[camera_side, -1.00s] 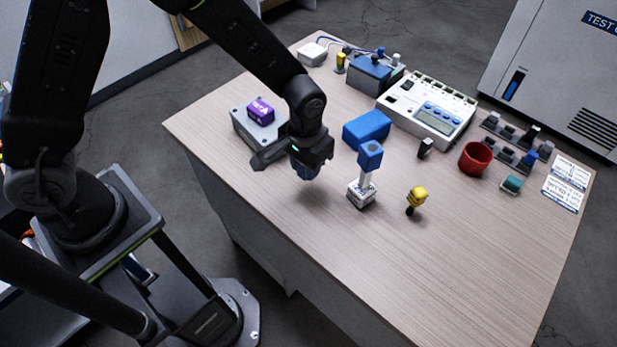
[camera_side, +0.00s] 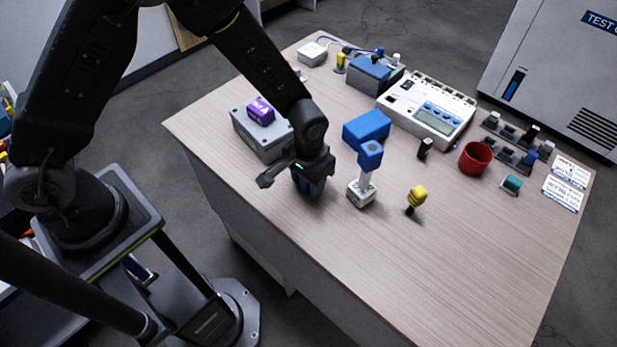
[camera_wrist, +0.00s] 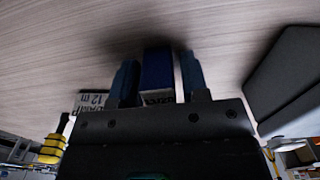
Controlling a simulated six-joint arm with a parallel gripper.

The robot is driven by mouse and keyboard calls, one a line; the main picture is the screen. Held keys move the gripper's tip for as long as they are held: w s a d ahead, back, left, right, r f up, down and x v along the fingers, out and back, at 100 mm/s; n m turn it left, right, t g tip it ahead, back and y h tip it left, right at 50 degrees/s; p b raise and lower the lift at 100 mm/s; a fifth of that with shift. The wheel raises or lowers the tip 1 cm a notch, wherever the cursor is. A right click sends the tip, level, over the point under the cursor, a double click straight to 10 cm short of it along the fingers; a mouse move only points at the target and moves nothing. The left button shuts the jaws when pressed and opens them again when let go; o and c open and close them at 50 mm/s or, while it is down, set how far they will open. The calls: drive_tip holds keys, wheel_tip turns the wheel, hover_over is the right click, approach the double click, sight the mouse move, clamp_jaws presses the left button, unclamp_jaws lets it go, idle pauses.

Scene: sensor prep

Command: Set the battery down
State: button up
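The battery (camera_wrist: 157,75) is a dark blue block with a white lettered label. In the wrist view it stands between the two blue fingers of my gripper (camera_wrist: 158,70), which look shut on it; thin light slivers show along its sides. The fingers hide the battery there. A dark shadow lies close to the battery's end on the table. I cannot tell whether it touches.
A grey box (camera_side: 262,138) with a purple block (camera_side: 260,111) on it stands behind my gripper. A blue block (camera_side: 367,129) and a yellow-topped piece (camera_side: 416,198) are to the right, with a red cup (camera_side: 475,158) farther off. The table's front is clear.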

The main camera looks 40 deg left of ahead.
drive_tip(key=shift+o, duration=1)
wheel_tip(320, 180, up, 12)
drive_tip(key=shift+r, duration=0.1)
drive_tip(key=s+a+r+t, duration=0.2)
drive_tip(key=s+a+r, duration=0.15)
drive_tip(key=r, duration=0.35)
drive_tip(key=s+a+r+t, duration=0.1)
drive_tip(key=s+a+r, duration=0.2)
drive_tip(key=a+r, duration=0.3)
drive_tip(key=s+a+r+t, duration=0.2)
drive_tip(key=s+a+r, duration=0.2)
drive_tip(key=s, duration=0.5)
drive_tip(key=shift+s+t, duration=0.3)
drive_tip(key=shift+s, duration=0.05)
